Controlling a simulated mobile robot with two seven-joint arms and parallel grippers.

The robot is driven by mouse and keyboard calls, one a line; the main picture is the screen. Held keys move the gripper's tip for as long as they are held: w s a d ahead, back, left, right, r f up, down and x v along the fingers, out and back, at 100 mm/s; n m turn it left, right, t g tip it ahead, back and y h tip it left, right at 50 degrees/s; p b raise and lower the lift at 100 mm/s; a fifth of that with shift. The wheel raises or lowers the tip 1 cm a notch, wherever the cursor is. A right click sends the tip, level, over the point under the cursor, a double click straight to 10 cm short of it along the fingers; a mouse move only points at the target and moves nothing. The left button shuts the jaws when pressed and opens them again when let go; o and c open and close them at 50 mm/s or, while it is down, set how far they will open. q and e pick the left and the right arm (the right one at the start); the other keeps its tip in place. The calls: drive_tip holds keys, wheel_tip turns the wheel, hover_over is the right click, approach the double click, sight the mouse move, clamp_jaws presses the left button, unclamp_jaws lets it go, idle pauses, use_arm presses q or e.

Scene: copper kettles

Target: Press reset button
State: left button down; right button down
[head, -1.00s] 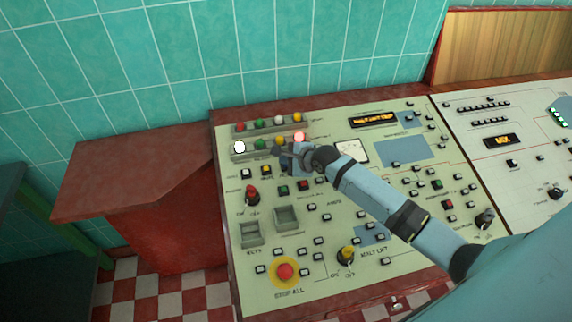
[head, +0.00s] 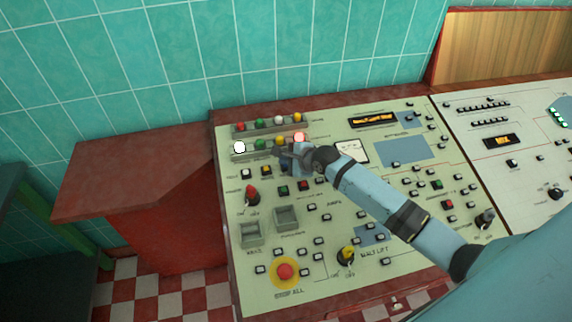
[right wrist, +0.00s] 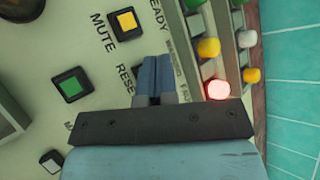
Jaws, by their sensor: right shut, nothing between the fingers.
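My right gripper (head: 286,157) is at the upper left part of the pale green control panel (head: 330,235), just below the rows of coloured lamps. In the right wrist view its two blue fingers (right wrist: 153,70) are together and empty, pointing at the panel face. A partly covered label starting "RESE" (right wrist: 126,80) shows beside the fingers. The button by that label is hidden behind the gripper. I cannot tell whether the fingertips touch anything. My left gripper is not in view.
A yellow button (right wrist: 126,22) marked MUTE and a green button (right wrist: 70,86) are close by. A red lamp (head: 299,137) glows beside the gripper, and a white lamp (head: 239,147) glows at the left. A red stop button (head: 285,271) is at the lower left.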

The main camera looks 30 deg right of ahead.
drive_tip(key=shift+f, duration=0.15)
idle(0.5)
drive_tip(key=shift+f, duration=0.15)
drive_tip(key=shift+w+f, duration=0.1)
drive_tip(key=shift+f, duration=0.05)
drive_tip(key=shift+f, duration=0.35)
idle(0.5)
drive_tip(key=shift+p, duration=0.3)
drive_tip(key=shift+r+p, duration=0.8)
drive_tip(key=shift+p, duration=0.3)
